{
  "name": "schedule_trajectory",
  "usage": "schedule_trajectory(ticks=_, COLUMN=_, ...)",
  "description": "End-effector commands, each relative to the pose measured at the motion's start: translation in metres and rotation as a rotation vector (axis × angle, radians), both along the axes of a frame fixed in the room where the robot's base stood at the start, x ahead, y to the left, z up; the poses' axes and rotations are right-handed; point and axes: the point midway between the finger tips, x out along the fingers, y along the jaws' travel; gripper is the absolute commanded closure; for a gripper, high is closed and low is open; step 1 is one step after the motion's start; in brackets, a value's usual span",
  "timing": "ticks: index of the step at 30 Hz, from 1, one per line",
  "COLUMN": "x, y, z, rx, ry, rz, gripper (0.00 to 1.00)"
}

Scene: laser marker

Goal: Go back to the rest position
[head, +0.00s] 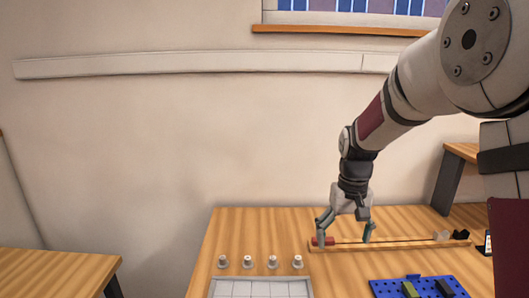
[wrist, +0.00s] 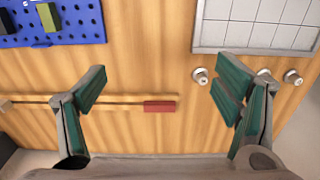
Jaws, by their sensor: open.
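In the wrist view the open fingers (wrist: 162,88) stand wide apart. A small red block (wrist: 159,106) shows in the gap between them, at the end of a thin wooden rail (wrist: 120,100). How high the fingertips are above the rail is hard to tell.
Several small silvery knobs (head: 248,261) stand left of the gripper, behind a white gridded tray (head: 215,290). A blue pegboard (head: 385,288) with blocks lies front right. A dark piece (head: 460,234) sits at the rail's right end. Open air lies above the table at left.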

Motion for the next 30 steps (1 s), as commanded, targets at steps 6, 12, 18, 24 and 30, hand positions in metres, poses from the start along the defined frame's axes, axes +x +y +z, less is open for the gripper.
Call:
schedule_trajectory(ticks=6, x=-0.016, y=0.0, z=0.022, rx=0.007, ry=-0.027, rz=-0.001, gripper=0.16)
schedule_trajectory(ticks=12, x=-0.041, y=0.0, z=0.048, rx=0.014, ry=-0.061, rz=-0.002, gripper=0.16)
schedule_trajectory(ticks=18, x=-0.084, y=-0.001, z=0.084, rx=0.021, ry=-0.118, rz=-0.003, gripper=0.16)
schedule_trajectory(ticks=24, x=-0.147, y=-0.002, z=0.114, rx=0.023, ry=-0.191, rz=-0.001, gripper=0.16)
schedule_trajectory(ticks=30, x=-0.21, y=-0.002, z=0.126, rx=0.015, ry=-0.265, rz=0.002, gripper=0.16)
